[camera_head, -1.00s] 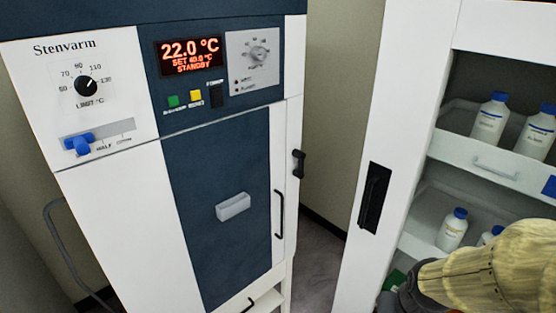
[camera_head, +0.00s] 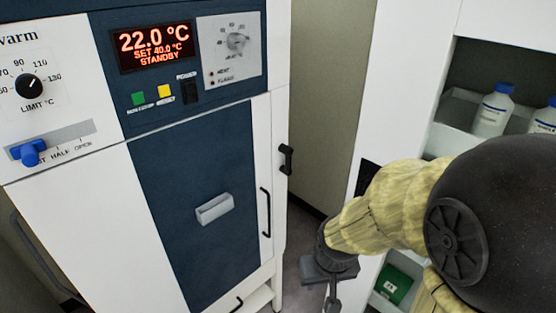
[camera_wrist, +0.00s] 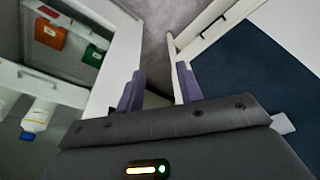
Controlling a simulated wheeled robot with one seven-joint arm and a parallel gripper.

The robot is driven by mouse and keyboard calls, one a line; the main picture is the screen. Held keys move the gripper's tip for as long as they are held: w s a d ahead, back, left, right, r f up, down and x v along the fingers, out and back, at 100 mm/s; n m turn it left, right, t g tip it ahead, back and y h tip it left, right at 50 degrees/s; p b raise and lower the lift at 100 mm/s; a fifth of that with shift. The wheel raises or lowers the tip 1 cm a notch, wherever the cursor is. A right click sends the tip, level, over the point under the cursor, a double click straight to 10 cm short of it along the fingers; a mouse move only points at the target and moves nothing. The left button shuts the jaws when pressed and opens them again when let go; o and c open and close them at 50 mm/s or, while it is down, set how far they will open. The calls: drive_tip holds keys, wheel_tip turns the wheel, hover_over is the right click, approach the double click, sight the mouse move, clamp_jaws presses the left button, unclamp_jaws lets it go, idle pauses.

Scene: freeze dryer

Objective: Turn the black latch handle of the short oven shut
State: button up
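The short oven (camera_head: 90,230) stands at the left in the head view, white with a dark blue door (camera_head: 195,180). Its black latch handle (camera_head: 286,159) sticks out from the upper right edge of the front, apart from my gripper. My gripper (camera_head: 332,290) is lower right of the latch, in the gap between the oven and the white cabinet. In the wrist view my gripper (camera_wrist: 160,84) shows two purple fingers spread apart with nothing between them. The oven's blue panel shows at the right there; I cannot make out the latch in that view.
A white cabinet (camera_head: 405,90) with shelves of blue-capped bottles (camera_head: 493,108) stands close on the right. A black bar handle (camera_head: 265,212) is on the oven's front, below the latch. Free floor lies in the narrow gap between oven and cabinet.

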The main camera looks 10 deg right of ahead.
sight(289, 159)
drive_tip(key=shift+o, duration=0.5)
drive_tip(key=shift+s, duration=0.1)
drive_tip(key=w+r+t, duration=0.2)
drive_tip(key=w+t, duration=0.5)
drive_tip(key=w, duration=0.4)
drive_tip(key=w+r+t, duration=0.2)
drive_tip(key=w+t, duration=0.6)
drive_tip(key=w, duration=0.3)
drive_tip(key=shift+d+r+y, duration=0.2)
drive_tip(key=shift+r+y, duration=0.1)
drive_tip(key=shift+r, duration=0.1)
drive_tip(key=shift+w, duration=0.15)
drive_tip(key=w+p, duration=0.2)
drive_tip(key=w, duration=0.3)
drive_tip(key=w+p, duration=0.2)
drive_tip(key=w, duration=0.4)
drive_tip(key=w+p, duration=0.2)
drive_tip(key=w, duration=0.4)
drive_tip(key=shift+w+a, duration=0.2)
drive_tip(key=shift+a, duration=0.15)
